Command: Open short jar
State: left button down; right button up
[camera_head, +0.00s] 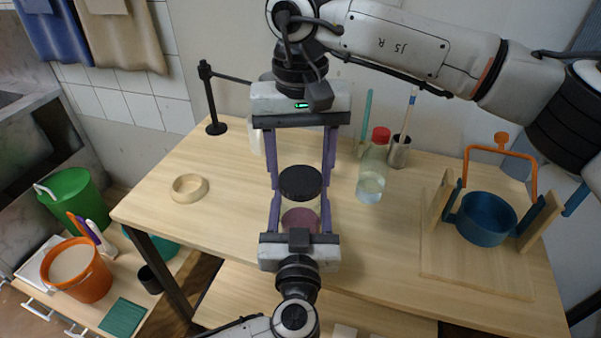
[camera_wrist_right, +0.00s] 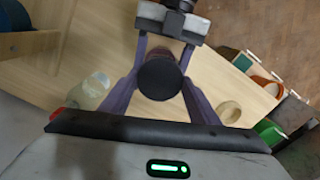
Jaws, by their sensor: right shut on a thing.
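The short jar is a clear jar with pink contents (camera_head: 300,220) and a round black lid (camera_head: 300,183). It is upright near the table's front edge; its base is hidden. My right gripper (camera_head: 300,186) comes from the far side and is shut on the lid, a finger on each side. The lid also shows from above in the right wrist view (camera_wrist_right: 160,80). My left gripper (camera_head: 301,207) comes from the near side, its fingers along both sides of the jar body, and looks shut on it. The lid covers most of the body in the right wrist view.
A bottle with a red cap (camera_head: 372,170) stands close to the right of the jar. A pale ring (camera_head: 188,188) lies to the left. A blue pot in a wooden stand (camera_head: 486,218) is at the right, and a cup with tools (camera_head: 398,152) behind. The table's left part is mostly clear.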

jog(key=shift+r, duration=1.5)
pick_arm(q)
jog(key=shift+c, duration=2.4)
grip_release()
